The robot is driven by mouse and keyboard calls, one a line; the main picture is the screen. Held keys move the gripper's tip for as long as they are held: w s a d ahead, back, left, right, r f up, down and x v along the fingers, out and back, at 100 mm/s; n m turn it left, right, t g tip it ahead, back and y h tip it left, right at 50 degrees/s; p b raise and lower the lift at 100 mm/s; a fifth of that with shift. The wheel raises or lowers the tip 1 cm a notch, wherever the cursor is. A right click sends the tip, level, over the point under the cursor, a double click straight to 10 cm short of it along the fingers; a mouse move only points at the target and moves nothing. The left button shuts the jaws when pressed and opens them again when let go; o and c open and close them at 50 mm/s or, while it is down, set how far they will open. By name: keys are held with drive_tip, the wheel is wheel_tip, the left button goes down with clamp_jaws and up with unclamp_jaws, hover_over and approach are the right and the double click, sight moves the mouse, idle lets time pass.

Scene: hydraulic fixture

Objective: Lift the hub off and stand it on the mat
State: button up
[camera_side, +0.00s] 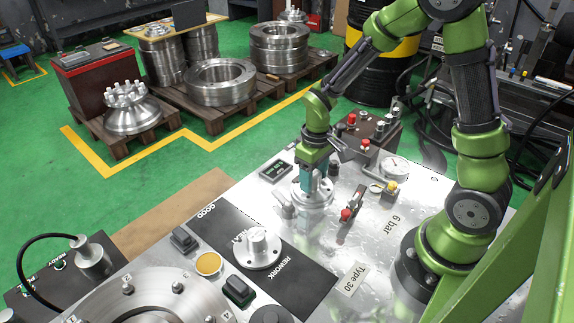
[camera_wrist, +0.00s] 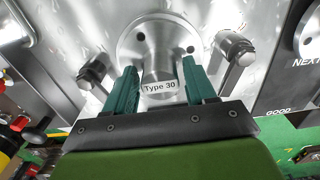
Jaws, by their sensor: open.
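The hub (camera_wrist: 135,35) is a bright metal flanged part with a narrower neck and a "Type 30" label, seated on the fixture. In the side view its flange (camera_side: 312,203) shows below my gripper (camera_side: 314,182), which hides much of the neck. In the wrist view my gripper (camera_wrist: 160,82) is open, with one teal finger on each side of the neck; contact is not clear. Clamps stand left (camera_wrist: 95,70) and right (camera_wrist: 236,50) of the flange. The black mat (camera_side: 290,277) has GOOD, NEXT and REWORK areas.
A gauge (camera_side: 395,168) and a red-knobbed lever (camera_side: 349,207) sit right of the fixture. A valve block (camera_side: 368,138) is behind. A large round metal plate (camera_side: 150,300) is at the front left. The mat's GOOD and REWORK ends look clear.

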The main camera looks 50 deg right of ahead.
sight(314, 173)
drive_tip(key=shift+c, duration=0.4)
clamp_jaws()
drive_tip(key=shift+r, duration=2.2)
